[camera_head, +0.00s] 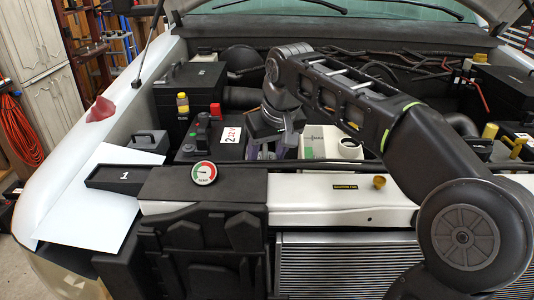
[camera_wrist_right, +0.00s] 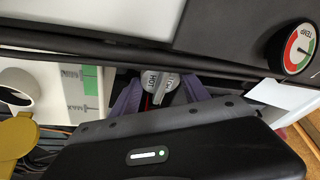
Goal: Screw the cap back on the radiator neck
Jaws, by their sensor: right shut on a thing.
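The grey cap (camera_wrist_right: 157,83), marked HOT, sits between the purple fingers of my right gripper (camera_wrist_right: 155,98) in the right wrist view. In the head view my right gripper (camera_head: 267,150) points down behind the radiator, between the battery and the white tank. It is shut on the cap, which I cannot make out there. A brass neck (camera_head: 379,182) stands open on the pale radiator top (camera_head: 320,194), to the right of and nearer than the gripper. The neck does not show in the wrist view. My left gripper is not in view.
The white tank (camera_head: 345,146) with a round opening stands just right of the gripper. A dark bar runs behind the radiator top. A TEMP gauge (camera_head: 204,173) and a black tray (camera_head: 124,178) marked 1 lie to the left. A battery (camera_head: 215,142) is beside the gripper.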

